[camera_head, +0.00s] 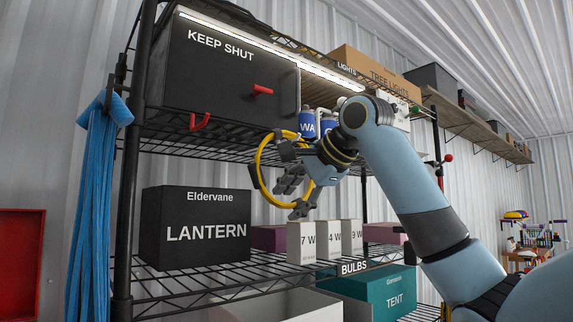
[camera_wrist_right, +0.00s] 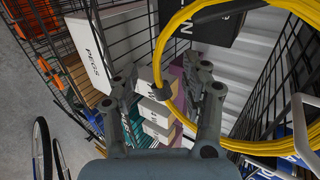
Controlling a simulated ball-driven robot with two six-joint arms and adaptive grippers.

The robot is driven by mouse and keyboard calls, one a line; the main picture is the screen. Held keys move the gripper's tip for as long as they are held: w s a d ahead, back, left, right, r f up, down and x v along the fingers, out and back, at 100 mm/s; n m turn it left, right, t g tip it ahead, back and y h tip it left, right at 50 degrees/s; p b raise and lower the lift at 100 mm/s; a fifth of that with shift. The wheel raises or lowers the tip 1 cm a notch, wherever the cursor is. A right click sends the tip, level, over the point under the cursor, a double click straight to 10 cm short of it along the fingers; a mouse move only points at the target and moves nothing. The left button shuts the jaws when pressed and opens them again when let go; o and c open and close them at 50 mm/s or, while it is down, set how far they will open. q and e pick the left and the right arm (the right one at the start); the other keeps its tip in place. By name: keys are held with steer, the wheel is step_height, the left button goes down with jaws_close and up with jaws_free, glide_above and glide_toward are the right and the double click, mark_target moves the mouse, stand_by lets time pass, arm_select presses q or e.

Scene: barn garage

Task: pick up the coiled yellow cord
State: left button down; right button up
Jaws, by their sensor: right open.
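The coiled yellow cord (camera_head: 257,167) hangs upright as a loop in front of the shelf unit in the head view. In the right wrist view the cord (camera_wrist_right: 175,32) fills the top right, and one side of its loop passes through the gap between my fingers, with a dark band on it. My right gripper (camera_head: 290,180) is open at the right side of the loop, its dark fingers overlapping the ring in the picture. It also shows in the right wrist view (camera_wrist_right: 165,80), fingers apart. Whether a finger touches the cord I cannot tell. My left gripper is out of view.
A black KEEP SHUT cabinet (camera_head: 222,75) and blue cans (camera_head: 308,124) stand on the shelf above. A LANTERN box (camera_head: 195,228), white bulb boxes (camera_head: 301,243) and a teal TENT box (camera_head: 385,292) are below. A blue cloth (camera_head: 92,200) hangs at left.

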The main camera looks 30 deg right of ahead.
steer(key=shift+s, duration=0.1)
steer(key=shift+c, duration=0.9)
jaws_close()
steer(key=shift+r, duration=0.15)
steer(key=d+r+b+v, duration=0.1)
steer(key=v, duration=0.6)
steer(key=w+d+r+b+v, duration=0.1)
steer(key=v, duration=0.7)
steer(key=shift+r, duration=0.25)
